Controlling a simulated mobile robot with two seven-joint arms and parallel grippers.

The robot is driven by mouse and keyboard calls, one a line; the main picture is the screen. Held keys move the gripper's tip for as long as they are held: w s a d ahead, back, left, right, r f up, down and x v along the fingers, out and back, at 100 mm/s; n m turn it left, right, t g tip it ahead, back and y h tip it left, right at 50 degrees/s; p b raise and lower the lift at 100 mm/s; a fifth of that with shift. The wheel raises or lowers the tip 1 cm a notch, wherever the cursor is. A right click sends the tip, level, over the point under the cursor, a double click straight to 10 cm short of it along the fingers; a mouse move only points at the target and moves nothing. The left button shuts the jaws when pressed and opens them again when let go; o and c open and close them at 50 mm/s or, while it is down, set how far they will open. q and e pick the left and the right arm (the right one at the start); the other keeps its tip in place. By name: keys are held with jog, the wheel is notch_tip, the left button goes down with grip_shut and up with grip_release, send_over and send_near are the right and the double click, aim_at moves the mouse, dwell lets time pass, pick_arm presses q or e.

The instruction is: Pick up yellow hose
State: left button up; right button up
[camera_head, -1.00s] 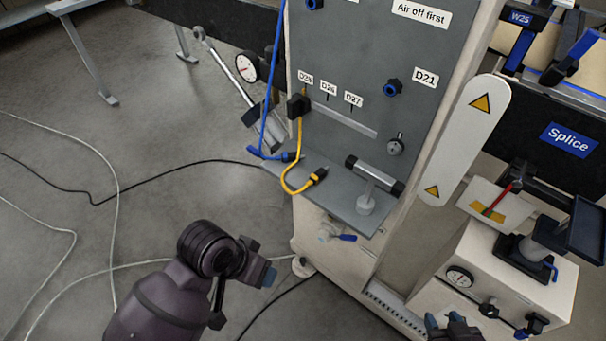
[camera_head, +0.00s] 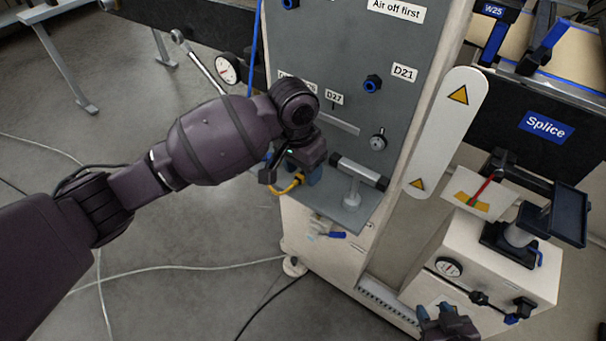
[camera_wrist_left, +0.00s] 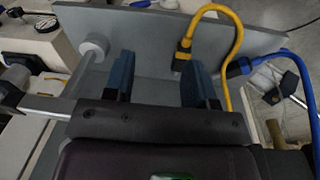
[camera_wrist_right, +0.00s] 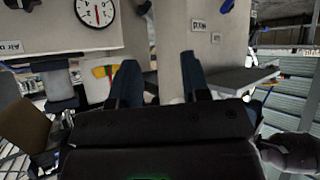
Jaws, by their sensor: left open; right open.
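The yellow hose (camera_head: 285,189) shows as a short curve below my left gripper in the head view; the gripper and arm hide the rest. In the left wrist view the yellow hose (camera_wrist_left: 238,50) arches up, with a dark end connector (camera_wrist_left: 183,55) close to the right-hand finger. My left gripper (camera_wrist_left: 160,80) is open at the grey shelf, with nothing clearly between its fingers. In the head view my left gripper (camera_head: 295,176) is over the shelf. My right gripper (camera_wrist_right: 158,80) is open and empty; it shows at the bottom of the head view (camera_head: 440,312).
The grey shelf (camera_head: 345,216) carries a black-ended roller (camera_head: 358,172) right of my left gripper. A blue hose (camera_wrist_left: 265,57) with a dark connector lies beside the yellow one. A white cabinet with a gauge (camera_head: 449,267) stands near my right gripper.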

pick_arm(q)
jog(key=w+r+y, duration=0.1)
jog(key=w+r, duration=0.3)
jog(key=b, duration=0.1)
send_over(302, 174)
notch_tip(302, 174, down, 5)
jog(key=shift+s+r, duration=0.1)
jog(key=shift+s, duration=0.05)
jog(key=shift+f+b, duration=0.3)
jog(key=shift+f, duration=0.1)
notch_tip(302, 174, down, 4)
jog(key=shift+f+b, duration=0.1)
jog(key=shift+b, duration=0.65)
jog(key=shift+w+f, duration=0.2)
jog(key=shift+f, duration=0.15)
jog(key=shift+r, duration=0.1)
jog(key=c, duration=0.9)
grip_shut()
